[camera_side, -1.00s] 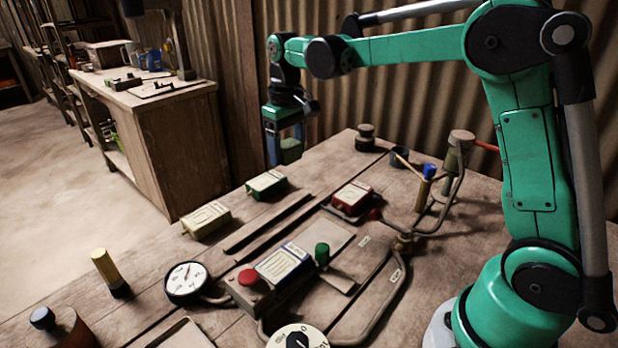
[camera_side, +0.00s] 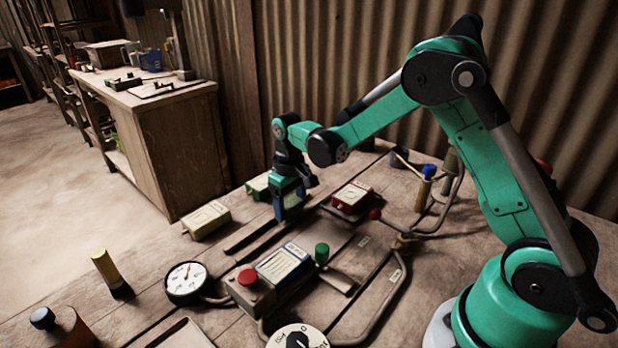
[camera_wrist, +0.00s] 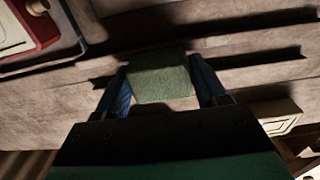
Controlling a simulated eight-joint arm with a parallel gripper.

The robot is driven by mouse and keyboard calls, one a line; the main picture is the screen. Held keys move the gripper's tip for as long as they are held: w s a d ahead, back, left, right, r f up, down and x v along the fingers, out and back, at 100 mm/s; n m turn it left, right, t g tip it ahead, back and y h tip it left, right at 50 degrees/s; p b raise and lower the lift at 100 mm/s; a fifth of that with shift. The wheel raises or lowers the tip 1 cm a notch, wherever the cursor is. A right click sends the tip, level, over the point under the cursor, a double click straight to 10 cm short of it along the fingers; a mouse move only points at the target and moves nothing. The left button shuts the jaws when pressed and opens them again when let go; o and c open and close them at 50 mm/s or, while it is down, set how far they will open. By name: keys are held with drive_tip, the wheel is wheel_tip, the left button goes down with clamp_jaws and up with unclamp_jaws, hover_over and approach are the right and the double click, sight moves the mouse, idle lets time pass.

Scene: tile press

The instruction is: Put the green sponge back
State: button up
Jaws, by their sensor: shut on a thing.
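The green sponge (camera_wrist: 160,77) is a flat green block between the two blue fingers of my gripper (camera_wrist: 162,95) in the wrist view. My gripper is shut on it, with a finger against each side. In the side view my gripper (camera_side: 289,208) is low over the wooden bench, between the green labelled box and the red labelled box. The sponge is mostly hidden by the fingers there. I cannot tell whether it touches the bench.
The red labelled box (camera_side: 352,196) is close on the right, and the green labelled box (camera_side: 257,187) is close on the left, partly hidden. A cream box (camera_side: 207,219) stands farther left. Dark slats (camera_side: 252,238) lie in front. A gauge (camera_side: 187,281) and a red-button box (camera_side: 249,285) are nearer.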

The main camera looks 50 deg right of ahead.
sight(290, 202)
drive_tip(key=shift+f, duration=0.1)
drive_tip(key=o, duration=1.1)
wheel_tip(290, 202, up, 12)
drive_tip(key=shift+s+a+r+t, duration=0.1)
drive_tip(key=shift+s+a+t, duration=0.9)
drive_tip(key=shift+s, duration=1.15)
drive_tip(key=shift+s+a+r+t, duration=0.15)
drive_tip(key=shift+s+a+t, duration=0.4)
drive_tip(key=shift+s+t, duration=1.25)
drive_tip(key=shift+s+a+r+t, duration=0.1)
drive_tip(key=shift+s+a+t, duration=0.7)
drive_tip(key=shift+s, duration=1.75)
